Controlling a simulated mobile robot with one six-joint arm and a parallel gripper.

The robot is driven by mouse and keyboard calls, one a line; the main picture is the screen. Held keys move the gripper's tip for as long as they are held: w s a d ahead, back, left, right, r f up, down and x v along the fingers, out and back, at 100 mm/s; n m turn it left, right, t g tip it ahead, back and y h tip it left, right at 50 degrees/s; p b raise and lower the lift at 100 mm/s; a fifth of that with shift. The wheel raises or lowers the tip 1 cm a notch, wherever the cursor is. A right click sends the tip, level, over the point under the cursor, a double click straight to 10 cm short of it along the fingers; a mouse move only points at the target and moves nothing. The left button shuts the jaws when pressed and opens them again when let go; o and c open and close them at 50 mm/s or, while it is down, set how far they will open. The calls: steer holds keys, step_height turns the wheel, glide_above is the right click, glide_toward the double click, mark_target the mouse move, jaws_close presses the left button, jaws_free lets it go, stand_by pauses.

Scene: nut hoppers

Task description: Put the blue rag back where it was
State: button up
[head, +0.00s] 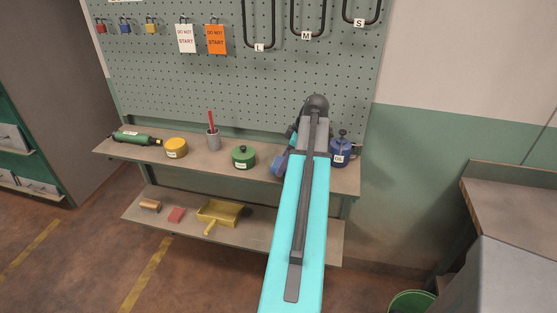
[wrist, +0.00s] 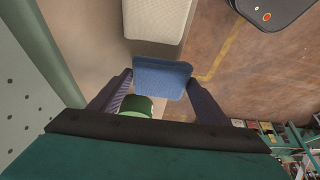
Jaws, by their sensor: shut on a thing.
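The blue rag (wrist: 161,76) is pinched between the two fingers of my gripper (wrist: 160,82) in the wrist view. In the head view the blue rag (head: 278,166) shows just left of my arm, at the upper shelf (head: 205,160); my arm hides most of the gripper. I cannot tell whether the rag touches the shelf. A green lidded tin (head: 243,157) stands on the shelf just left of the rag. A green round top (wrist: 137,105) also shows between the fingers in the wrist view.
A blue oil can (head: 340,152) stands right of my arm. The lower shelf holds a yellow dustpan (head: 219,212) and a red block (head: 176,215). A pegboard (head: 180,80) rises behind.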

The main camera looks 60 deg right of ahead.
mark_target(278, 156)
steer(key=w+d, duration=0.1)
steer(key=w, duration=0.1)
steer(key=w+d+p, duration=0.1)
steer(key=w, duration=0.1)
steer(key=shift+w+d+f, duration=0.1)
steer(key=shift+d+f, duration=0.1)
steer(key=shift+f+p, duration=1.1)
steer(key=shift+f, duration=0.7)
steer(key=shift+f, duration=0.15)
steer(key=o, duration=1)
steer(key=shift+r, duration=0.3)
steer(key=shift+b+v, duration=2.2)
steer(key=shift+v, duration=3.7)
